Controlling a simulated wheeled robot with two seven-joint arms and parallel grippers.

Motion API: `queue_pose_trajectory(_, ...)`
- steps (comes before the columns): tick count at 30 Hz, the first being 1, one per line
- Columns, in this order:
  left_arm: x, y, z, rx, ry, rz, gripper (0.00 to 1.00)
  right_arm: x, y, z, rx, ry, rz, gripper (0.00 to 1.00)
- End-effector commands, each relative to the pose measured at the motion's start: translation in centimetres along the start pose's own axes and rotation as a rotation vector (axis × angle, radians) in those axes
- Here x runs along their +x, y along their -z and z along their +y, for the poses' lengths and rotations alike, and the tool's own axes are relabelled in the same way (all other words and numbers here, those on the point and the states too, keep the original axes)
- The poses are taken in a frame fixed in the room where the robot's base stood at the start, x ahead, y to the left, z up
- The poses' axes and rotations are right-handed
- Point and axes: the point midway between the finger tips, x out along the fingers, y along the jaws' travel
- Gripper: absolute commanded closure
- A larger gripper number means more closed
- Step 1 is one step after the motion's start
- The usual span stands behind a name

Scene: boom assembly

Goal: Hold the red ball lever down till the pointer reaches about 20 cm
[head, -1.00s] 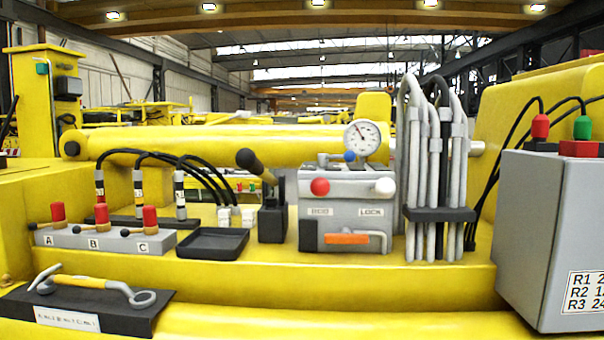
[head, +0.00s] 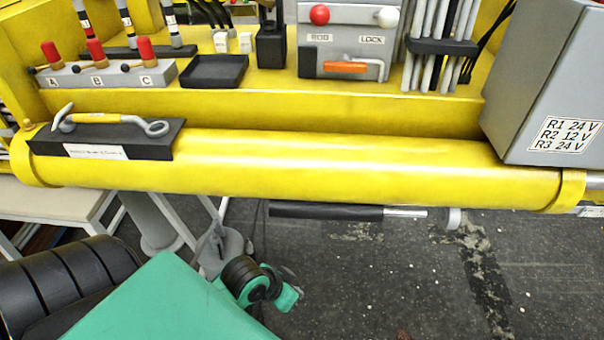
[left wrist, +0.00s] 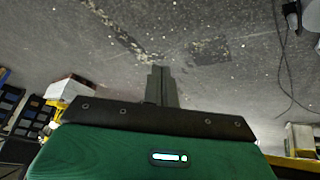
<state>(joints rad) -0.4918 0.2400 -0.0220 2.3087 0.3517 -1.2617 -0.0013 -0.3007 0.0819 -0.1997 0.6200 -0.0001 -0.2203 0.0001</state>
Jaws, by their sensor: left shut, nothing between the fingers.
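The red ball of the lever (head: 319,14) shows at the top of the head view, on the upper front of a grey box (head: 345,49). A white ball (head: 388,16) sits to its right, above the LOCK label. The dial with the pointer is out of the head view now, so its reading cannot be seen. My left gripper (left wrist: 160,74) is shut and empty in the left wrist view, over the dark floor and away from the lever. My right gripper is not in view.
A thick yellow beam (head: 330,165) runs across the front. On the ledge are a black tray (head: 214,82), red-topped levers A, B and C, and grey upright tubes (head: 430,65). A grey cabinet (head: 540,85) stands at the right. A hooked tool (head: 105,119) lies on a black block.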

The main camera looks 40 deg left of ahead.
Motion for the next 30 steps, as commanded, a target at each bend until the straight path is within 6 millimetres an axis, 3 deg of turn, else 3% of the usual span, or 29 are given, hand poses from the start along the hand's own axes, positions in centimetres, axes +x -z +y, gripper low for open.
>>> queue_pose_trajectory(1, -1.6, 1.9, -0.2, 0.007, -0.028, 0.050, 1.00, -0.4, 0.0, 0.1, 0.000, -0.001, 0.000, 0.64)
queue_pose_trajectory(8, -5.9, 9.6, -1.4, -0.024, -0.199, 0.295, 1.00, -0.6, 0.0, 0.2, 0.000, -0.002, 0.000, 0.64)
queue_pose_trajectory(14, -12.0, 17.7, -3.6, -0.102, -0.376, 0.558, 1.00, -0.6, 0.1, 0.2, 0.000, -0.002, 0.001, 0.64)
queue_pose_trajectory(20, -19.7, 24.7, -6.3, -0.201, -0.536, 0.796, 1.00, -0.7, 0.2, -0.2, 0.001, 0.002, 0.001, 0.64)
queue_pose_trajectory(24, -26.6, 29.4, -8.6, -0.289, -0.654, 0.968, 1.00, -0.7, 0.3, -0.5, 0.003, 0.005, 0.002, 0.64)
queue_pose_trajectory(30, -35.6, 33.9, -11.4, -0.415, -0.803, 1.158, 1.00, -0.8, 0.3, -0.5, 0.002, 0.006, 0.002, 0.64)
